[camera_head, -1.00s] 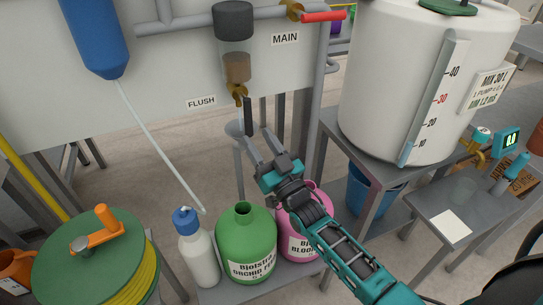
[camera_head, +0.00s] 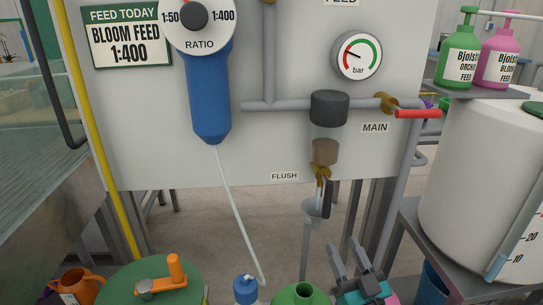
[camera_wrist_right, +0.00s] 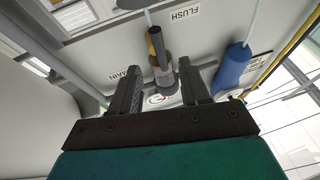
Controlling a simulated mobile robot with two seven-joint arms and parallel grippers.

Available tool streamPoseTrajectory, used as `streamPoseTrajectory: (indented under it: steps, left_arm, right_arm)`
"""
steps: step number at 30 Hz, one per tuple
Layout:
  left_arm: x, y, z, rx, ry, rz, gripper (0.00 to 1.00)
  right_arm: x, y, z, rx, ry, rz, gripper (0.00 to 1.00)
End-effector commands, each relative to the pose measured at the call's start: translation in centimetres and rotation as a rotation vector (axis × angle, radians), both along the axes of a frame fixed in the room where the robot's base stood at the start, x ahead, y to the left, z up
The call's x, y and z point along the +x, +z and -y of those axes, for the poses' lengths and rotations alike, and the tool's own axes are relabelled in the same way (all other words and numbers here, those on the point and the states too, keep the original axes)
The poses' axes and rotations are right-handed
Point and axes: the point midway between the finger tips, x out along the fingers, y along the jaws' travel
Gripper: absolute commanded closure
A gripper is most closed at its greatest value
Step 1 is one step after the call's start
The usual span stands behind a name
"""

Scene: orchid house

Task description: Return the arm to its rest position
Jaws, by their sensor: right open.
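My right gripper (camera_head: 347,262) shows at the bottom of the head view, right of centre. Its two fingers are apart and point up, with nothing between them. It is below the flush valve (camera_head: 322,175) and the grey funnel (camera_head: 316,207), apart from both. The right wrist view also shows the open fingers (camera_wrist_right: 157,92), with the filter bowl and brass valve (camera_wrist_right: 158,48) beyond them. Most of my right arm is out of the head view. My left gripper is not in view.
A white panel carries the blue doser (camera_head: 209,100), a pressure gauge (camera_head: 356,56) and the red main valve handle (camera_head: 418,114). A white tank (camera_head: 480,190) stands at right.

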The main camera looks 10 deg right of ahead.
Motion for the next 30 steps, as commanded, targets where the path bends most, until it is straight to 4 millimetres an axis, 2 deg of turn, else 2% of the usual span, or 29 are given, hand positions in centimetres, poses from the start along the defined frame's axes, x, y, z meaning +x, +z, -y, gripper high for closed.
streamPoseTrajectory:
  steps: [5, 8, 13, 19, 21, 30]
  left_arm:
    - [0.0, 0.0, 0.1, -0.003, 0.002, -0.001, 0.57]
    - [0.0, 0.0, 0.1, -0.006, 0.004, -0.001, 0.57]
    - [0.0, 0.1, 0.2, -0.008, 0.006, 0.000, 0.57]
    - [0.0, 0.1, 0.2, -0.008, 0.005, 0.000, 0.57]
    - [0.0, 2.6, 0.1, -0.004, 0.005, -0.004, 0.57]
    - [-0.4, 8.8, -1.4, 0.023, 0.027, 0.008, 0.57]
  right_arm:
    - [-2.1, -3.1, -2.0, -0.032, 0.026, -0.203, 0.54]
    - [-4.6, -5.8, -3.7, -0.063, 0.051, -0.389, 0.54]
    - [-9.5, -9.2, -6.0, -0.120, 0.090, -0.675, 0.54]
    - [-15.7, -11.5, -7.6, -0.178, 0.133, -0.956, 0.54]
    - [-15.6, -9.2, -7.2, -0.183, 0.123, -0.957, 0.54]
    - [-16.2, -3.5, -5.8, -0.195, 0.090, -0.961, 0.54]
